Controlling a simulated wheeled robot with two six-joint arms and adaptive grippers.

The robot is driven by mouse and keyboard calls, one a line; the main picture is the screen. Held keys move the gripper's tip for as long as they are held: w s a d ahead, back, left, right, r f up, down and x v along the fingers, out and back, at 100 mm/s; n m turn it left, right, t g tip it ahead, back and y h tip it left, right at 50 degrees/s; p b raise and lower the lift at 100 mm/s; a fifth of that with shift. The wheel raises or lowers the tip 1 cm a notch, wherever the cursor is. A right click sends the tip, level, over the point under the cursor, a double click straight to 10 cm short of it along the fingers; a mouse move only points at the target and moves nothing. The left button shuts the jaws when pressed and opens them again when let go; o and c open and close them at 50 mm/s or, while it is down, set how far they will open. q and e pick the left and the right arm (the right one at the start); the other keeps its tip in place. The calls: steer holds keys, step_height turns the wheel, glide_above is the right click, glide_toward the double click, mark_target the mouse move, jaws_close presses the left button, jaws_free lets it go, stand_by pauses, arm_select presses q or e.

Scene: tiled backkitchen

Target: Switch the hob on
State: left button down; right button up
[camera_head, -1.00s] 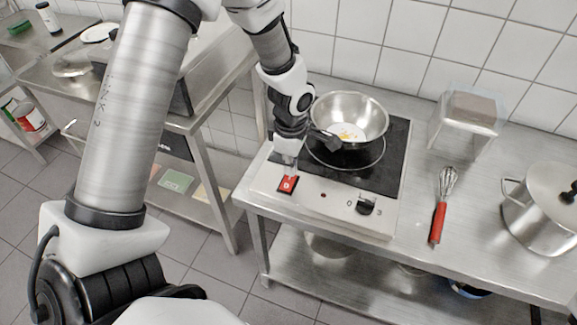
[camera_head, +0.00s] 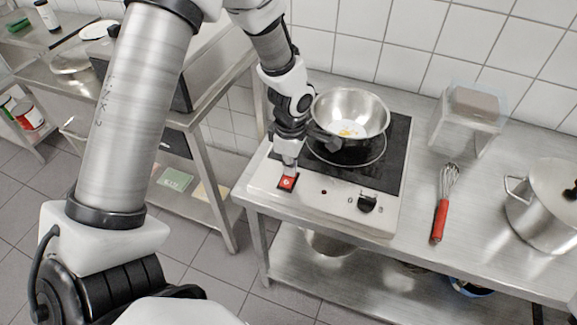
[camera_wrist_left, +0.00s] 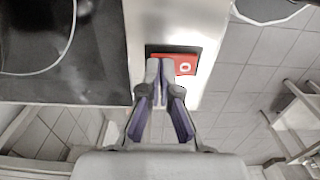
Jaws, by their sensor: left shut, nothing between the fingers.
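The hob (camera_head: 395,160) has a black glass top and a pale front panel on the steel table. Its red rocker switch (camera_head: 287,183) sits at the panel's left end and also shows in the wrist view (camera_wrist_left: 186,66). My left gripper (camera_head: 289,166) is shut and empty, pointing down at the switch. In the wrist view its fingertips (camera_wrist_left: 160,66) overlap the switch's left part; I cannot tell whether they press it. A small dark lamp (camera_head: 323,192) and a black knob (camera_head: 367,203) are to the right. My right gripper is not in view.
A steel pan (camera_head: 349,108) with food in it stands on the hob, its dark handle close to my left gripper.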

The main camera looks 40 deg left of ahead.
arm_select(q)
steer(key=shift+f, duration=0.15)
step_height(320, 180, up, 7)
steer(key=p, duration=0.5)
stand_by(0.4)
